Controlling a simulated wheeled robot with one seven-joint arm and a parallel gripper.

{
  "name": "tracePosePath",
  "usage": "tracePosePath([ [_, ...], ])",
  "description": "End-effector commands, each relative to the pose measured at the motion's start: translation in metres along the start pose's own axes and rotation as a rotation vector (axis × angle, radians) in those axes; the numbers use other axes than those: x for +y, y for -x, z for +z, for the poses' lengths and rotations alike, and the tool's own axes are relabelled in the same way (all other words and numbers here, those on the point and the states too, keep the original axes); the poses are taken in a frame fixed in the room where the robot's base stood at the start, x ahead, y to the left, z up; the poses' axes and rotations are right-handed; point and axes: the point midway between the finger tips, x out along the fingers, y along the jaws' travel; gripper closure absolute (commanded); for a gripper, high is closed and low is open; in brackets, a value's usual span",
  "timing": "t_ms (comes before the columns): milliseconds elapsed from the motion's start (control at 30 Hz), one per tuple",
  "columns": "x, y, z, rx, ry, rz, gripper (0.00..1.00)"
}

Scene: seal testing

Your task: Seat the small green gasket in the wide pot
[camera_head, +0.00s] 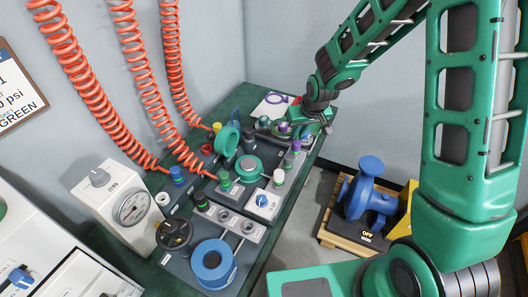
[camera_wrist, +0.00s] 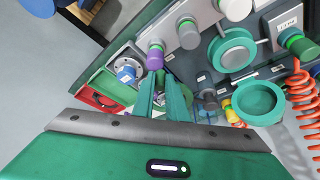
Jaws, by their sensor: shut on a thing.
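My gripper (camera_head: 292,128) is at the far end of the bench. In the wrist view its two fingers (camera_wrist: 165,98) are shut on a small green piece between them, apparently the small green gasket (camera_wrist: 172,82), mostly hidden by the fingers. A wide round grey fixture with a green rim (camera_wrist: 232,52), which may be the wide pot, is to the right of the fingers; it also shows in the head view (camera_head: 246,168). A larger green ring (camera_head: 227,139) stands tilted behind it and is at the right in the wrist view (camera_wrist: 258,101).
A purple-topped post (camera_wrist: 156,56) stands close to the fingers. Orange coiled hoses (camera_head: 70,80) hang at the left. A blue ring (camera_head: 212,264) lies at the bench front.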

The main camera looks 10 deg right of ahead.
Motion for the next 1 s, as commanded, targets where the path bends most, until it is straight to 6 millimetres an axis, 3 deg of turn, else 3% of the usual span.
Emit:
tracePosePath([
  [33,-0.025,-0.001,0.007,-0.003,0.037,-0.020,1.00],
  [200,-0.087,-0.003,0.028,-0.005,0.126,-0.073,1.00],
  [400,-0.128,-0.001,0.047,-0.007,0.189,-0.110,1.00],
  [667,-0.135,-0.007,0.053,-0.008,0.199,-0.117,1.00],
  [1000,-0.134,-0.028,0.062,-0.009,0.199,-0.116,1.00],
])
